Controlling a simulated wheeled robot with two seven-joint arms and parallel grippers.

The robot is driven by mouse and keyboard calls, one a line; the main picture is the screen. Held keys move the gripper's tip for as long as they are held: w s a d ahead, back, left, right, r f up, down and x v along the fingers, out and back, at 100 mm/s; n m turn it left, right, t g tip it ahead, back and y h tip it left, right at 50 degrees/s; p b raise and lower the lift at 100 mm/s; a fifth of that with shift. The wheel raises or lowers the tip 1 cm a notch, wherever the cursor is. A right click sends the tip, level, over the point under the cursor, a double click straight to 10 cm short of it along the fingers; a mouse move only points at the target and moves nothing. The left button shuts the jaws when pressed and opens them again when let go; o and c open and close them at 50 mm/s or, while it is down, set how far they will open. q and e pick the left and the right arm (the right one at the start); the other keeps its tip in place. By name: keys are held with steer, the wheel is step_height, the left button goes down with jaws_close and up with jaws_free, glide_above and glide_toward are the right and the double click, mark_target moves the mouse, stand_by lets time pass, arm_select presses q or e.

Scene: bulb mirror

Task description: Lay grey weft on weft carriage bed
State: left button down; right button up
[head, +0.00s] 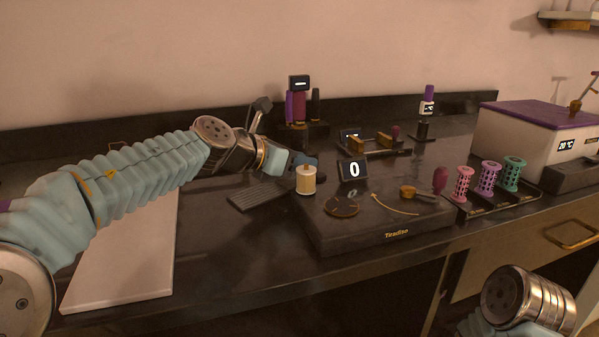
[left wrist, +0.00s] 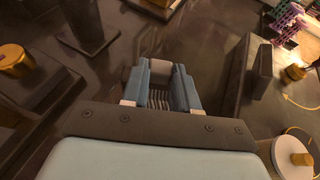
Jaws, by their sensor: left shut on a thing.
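My left gripper (head: 303,161) reaches in from the left, above the dark bench near the cream spool. In the left wrist view its blue fingers (left wrist: 161,88) are shut on a small grey piece, which I take for the grey weft (left wrist: 160,68). Ribbed grey lines show between the fingers; I cannot tell whether they belong to it. In the head view the weft is hidden by the fingers. A dark stand with brass blocks (head: 374,149) lies behind the display; I cannot tell whether it is the weft carriage bed. My right gripper is out of view.
A dark platform (head: 375,235) carries the cream spool (head: 306,180), a display reading 0 (head: 354,170) and a brass piece with thread. A ribbed dark plate (head: 257,195) lies left of it. Coloured bobbins (head: 490,176) and a white box (head: 520,135) stand at right. A pale board (head: 125,260) lies at left.

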arm_select(q)
steer(key=shift+r, duration=0.15)
steer(key=c, duration=1.3)
jaws_free()
steer(key=shift+f, duration=0.2)
steer(key=o, duration=0.4)
steer(key=shift+o, duration=0.2)
steer(key=shift+r, duration=0.1)
